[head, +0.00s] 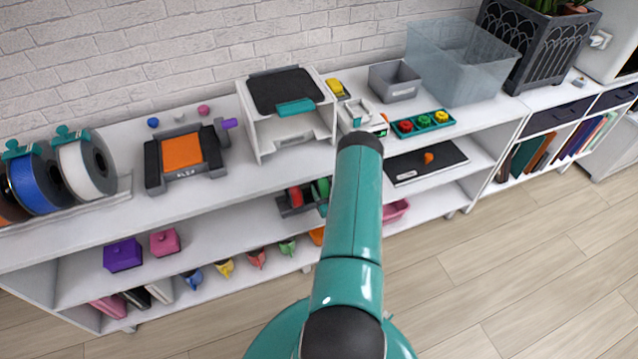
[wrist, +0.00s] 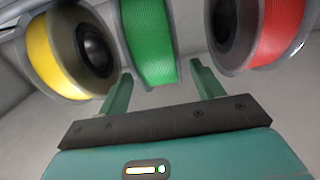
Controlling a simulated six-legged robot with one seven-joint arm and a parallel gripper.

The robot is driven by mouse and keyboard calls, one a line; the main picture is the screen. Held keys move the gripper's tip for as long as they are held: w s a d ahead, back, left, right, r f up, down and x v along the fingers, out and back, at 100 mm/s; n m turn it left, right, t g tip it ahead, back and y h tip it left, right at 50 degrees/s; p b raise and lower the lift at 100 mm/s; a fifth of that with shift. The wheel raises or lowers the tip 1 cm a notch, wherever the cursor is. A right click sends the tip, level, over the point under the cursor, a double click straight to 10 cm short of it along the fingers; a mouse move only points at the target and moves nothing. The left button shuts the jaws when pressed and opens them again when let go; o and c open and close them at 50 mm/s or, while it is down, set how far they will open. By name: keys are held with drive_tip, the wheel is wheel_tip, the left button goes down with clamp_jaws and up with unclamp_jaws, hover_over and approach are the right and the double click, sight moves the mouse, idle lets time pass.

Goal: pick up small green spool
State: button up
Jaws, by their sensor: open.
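The small green spool (wrist: 148,45) stands upright in the middle of the wrist view, between a yellow spool and a red spool. My gripper (wrist: 162,82) is open, its two teal fingers pointing toward the green spool, one near each side of its lower part in the picture. I cannot tell whether the fingers touch it. In the head view the green spool (head: 321,189) shows partly on the middle shelf, beside my arm.
The yellow spool (wrist: 58,50) is close on the left and the red spool (wrist: 272,32) close on the right. In the head view a red spool (head: 296,197) sits beside the green one, under the shelf unit's top board (head: 205,205). Floor (head: 540,270) in front is clear.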

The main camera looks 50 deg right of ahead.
sight(321, 180)
drive_tip(key=x, duration=0.4)
drive_tip(key=shift+a+r, duration=0.1)
drive_tip(key=shift+a, duration=0.05)
drive_tip(key=shift+c, duration=0.3)
drive_tip(key=c, duration=1.2)
drive_tip(key=shift+r, duration=0.1)
